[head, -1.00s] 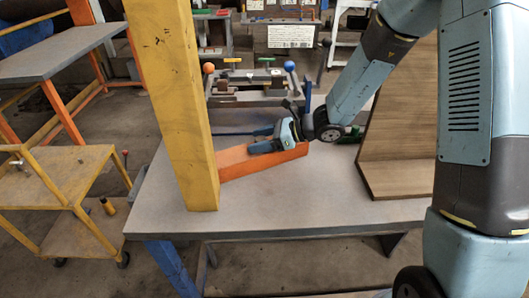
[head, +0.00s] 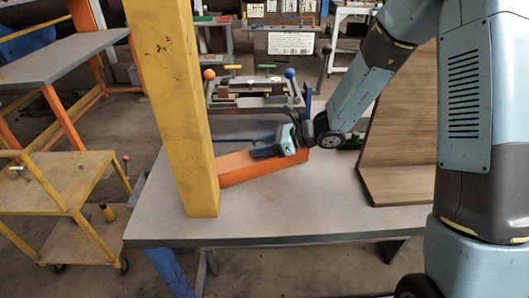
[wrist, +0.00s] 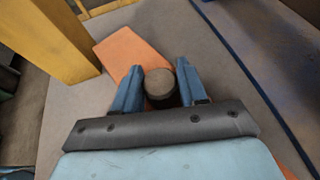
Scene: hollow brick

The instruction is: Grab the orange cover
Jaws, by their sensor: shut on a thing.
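The orange cover (head: 240,172) is a long, flat-sided orange piece lying on the grey table, partly behind the yellow post. In the wrist view its orange surface (wrist: 122,48) shows beyond and around the fingers. A dark round knob (wrist: 159,82) stands on it. My gripper (head: 262,152) is at the cover's top side. In the wrist view the blue fingers are on both sides of the knob, shut on it. The cover's underside and left end are hidden; I cannot tell whether it is lifted.
The yellow post (head: 180,110) rises close to the cover's left end. A wooden panel (head: 398,130) stands on the table (head: 290,215) at right. A vise-like fixture (head: 255,92) is behind the cover. The table's front is clear.

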